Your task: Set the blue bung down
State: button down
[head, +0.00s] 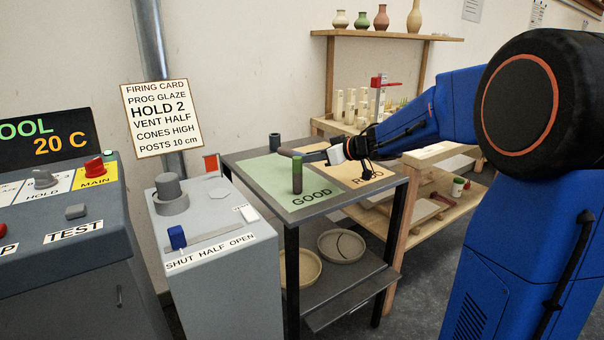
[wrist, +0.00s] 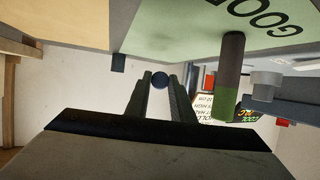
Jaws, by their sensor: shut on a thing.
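My gripper (wrist: 160,78) is shut on the blue bung (wrist: 160,82), which shows as a small dark blue round end between the fingertips in the wrist view. In the head view, my gripper (head: 292,154) reaches left over the table (head: 312,208), above its green GOOD area (head: 262,168). There the bung cannot be made out clearly at the fingertips. The wrist view is upside down, with the green area at the top. The bung appears apart from the tabletop.
A green and brown post (head: 297,175) stands upright on GOOD, close to my fingers. A dark cylinder (head: 275,142) stands at the table's back edge. The tan area (head: 362,176) lies to the right. A grey box (head: 212,235) with a blue-knobbed lever stands to the left.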

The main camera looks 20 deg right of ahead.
aim_at(310, 181)
notch_tip(310, 181, down, 6)
jog(key=shift+r, duration=0.15)
dwell(0.3)
jog(key=shift+s+f, duration=0.1)
jog(key=shift+f, duration=0.3)
jog(key=shift+f, duration=0.35)
jog(key=c, duration=1.5)
grip_release()
jog(key=shift+f, duration=0.15)
jog(key=shift+c, duration=0.2)
jog(key=shift+r, duration=0.5)
jog(key=v, duration=1.2)
jog(key=shift+r, duration=0.5)
